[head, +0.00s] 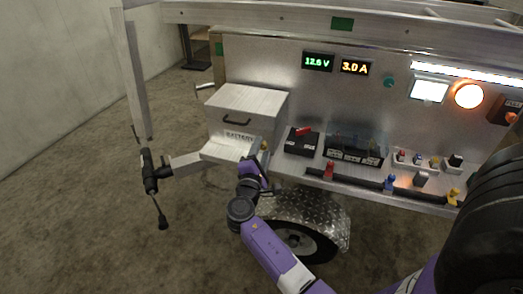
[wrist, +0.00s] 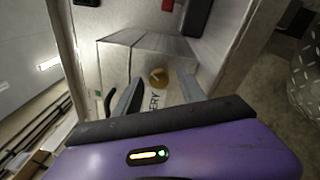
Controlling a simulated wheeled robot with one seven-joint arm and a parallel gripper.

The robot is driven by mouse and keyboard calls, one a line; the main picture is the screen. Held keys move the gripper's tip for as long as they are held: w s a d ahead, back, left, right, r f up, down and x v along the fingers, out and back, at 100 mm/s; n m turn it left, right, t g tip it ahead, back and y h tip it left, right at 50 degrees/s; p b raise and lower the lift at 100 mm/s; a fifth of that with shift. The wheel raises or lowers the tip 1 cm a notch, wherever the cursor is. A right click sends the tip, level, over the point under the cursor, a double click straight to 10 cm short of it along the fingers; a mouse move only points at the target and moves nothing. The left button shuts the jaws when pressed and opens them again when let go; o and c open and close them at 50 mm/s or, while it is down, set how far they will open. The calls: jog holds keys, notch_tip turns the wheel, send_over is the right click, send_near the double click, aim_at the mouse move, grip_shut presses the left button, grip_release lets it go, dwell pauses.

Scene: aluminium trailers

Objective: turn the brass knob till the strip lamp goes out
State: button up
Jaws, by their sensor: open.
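The strip lamp (head: 465,73) is lit white along the upper right of the trailer panel in the head view. The brass knob (wrist: 158,77) is a round yellow-brown disc in the wrist view, beside battery lettering. In the head view a small brass-coloured spot (head: 264,146), likely the knob, shows just past my gripper (head: 259,158), at the battery box's right side. My gripper (wrist: 157,88) is open in the wrist view. Its two grey fingers point toward the knob and stand on either side of it in the picture, with gaps. How far their tips are from it is unclear.
The battery box (head: 245,103) with a black handle stands left of the panel. Right of it are a black battery (head: 302,141), a fuse block (head: 355,150) and a rail of coloured levers (head: 388,184).

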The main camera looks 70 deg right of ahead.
jog(key=v, duration=0.7)
jog(key=shift+a, duration=0.15)
dwell(0.3)
